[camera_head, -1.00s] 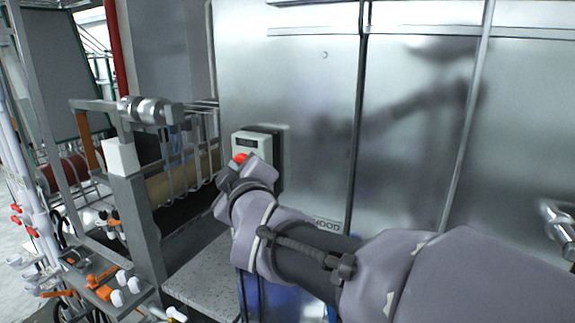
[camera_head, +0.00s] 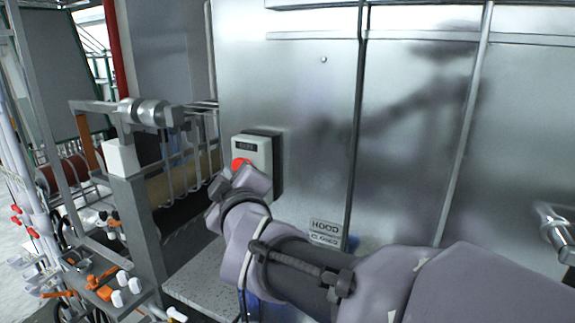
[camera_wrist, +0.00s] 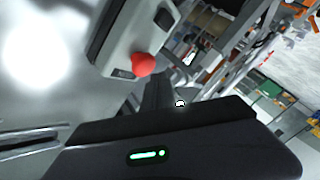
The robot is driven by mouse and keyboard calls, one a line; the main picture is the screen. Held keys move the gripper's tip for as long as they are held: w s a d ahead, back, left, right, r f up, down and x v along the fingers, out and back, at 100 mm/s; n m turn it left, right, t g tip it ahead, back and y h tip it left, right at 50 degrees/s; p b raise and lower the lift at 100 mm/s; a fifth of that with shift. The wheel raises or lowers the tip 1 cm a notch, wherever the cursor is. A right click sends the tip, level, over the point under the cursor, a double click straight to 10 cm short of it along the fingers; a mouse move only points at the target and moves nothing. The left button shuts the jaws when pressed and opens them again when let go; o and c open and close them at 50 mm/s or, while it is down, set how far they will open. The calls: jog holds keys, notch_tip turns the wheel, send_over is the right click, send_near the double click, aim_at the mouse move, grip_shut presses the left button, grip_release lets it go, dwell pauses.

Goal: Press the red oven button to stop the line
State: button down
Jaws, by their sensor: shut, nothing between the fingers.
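The red button (camera_head: 240,163) is on the front of a pale grey control box (camera_head: 265,153) with a small dark display, mounted on the steel oven wall. My gripper (camera_head: 216,188) is just below and left of the button in the head view, shut and empty; its fingertips are hard to make out there. In the wrist view the button (camera_wrist: 143,64) sticks out from the box (camera_wrist: 112,38), and the dark shut fingers (camera_wrist: 157,88) are close beside and below it. A small gap seems to show between them; I cannot tell for sure whether they touch.
The steel oven wall (camera_head: 300,100) is behind my arm, with a "HOOD CLOSED" sign (camera_head: 325,230) and a door handle (camera_head: 556,225) at right. A metal frame with rollers (camera_head: 150,112) stands left. A speckled grey ledge (camera_head: 200,275) lies below.

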jog(key=s, duration=0.1)
jog(key=s+a+p, duration=0.1)
jog(key=s, duration=0.1)
jog(key=s+a+p, duration=0.1)
jog(key=shift+s, duration=0.3)
dwell(0.6)
